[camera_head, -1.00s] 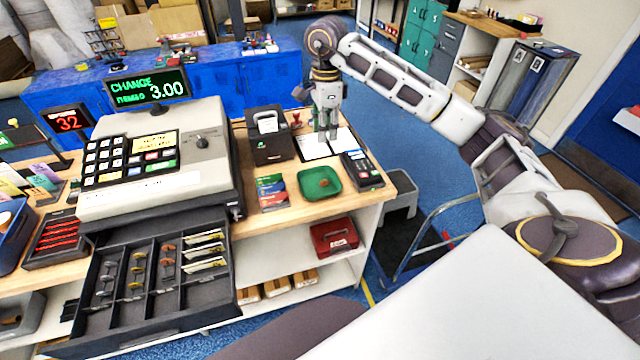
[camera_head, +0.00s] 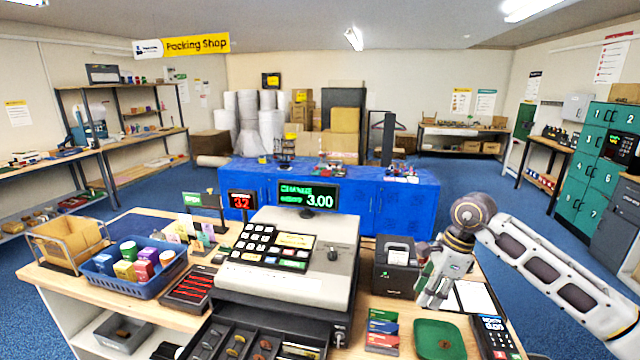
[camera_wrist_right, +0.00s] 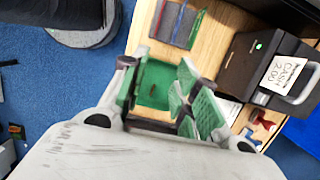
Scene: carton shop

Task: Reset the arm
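My right arm reaches in from the right of the head view. Its gripper (camera_head: 432,298) points down over the counter, between the black receipt printer (camera_head: 397,268) and the white paper on a clipboard (camera_head: 474,297). In the right wrist view the two green-padded fingers (camera_wrist_right: 158,92) stand apart with nothing held between them. The green tray (camera_head: 440,340) lies below with a small brown item in it; the tray also shows beyond the fingers in the wrist view (camera_wrist_right: 155,72). My left arm and gripper are not in view.
The cash register (camera_head: 290,262) shows change 3.00, and its drawer (camera_head: 250,345) is open with coins in it. The card terminal (camera_head: 494,338) stands right of the tray. A blue basket (camera_head: 132,278) sits at left. Blue cabinets (camera_head: 385,205) stand behind.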

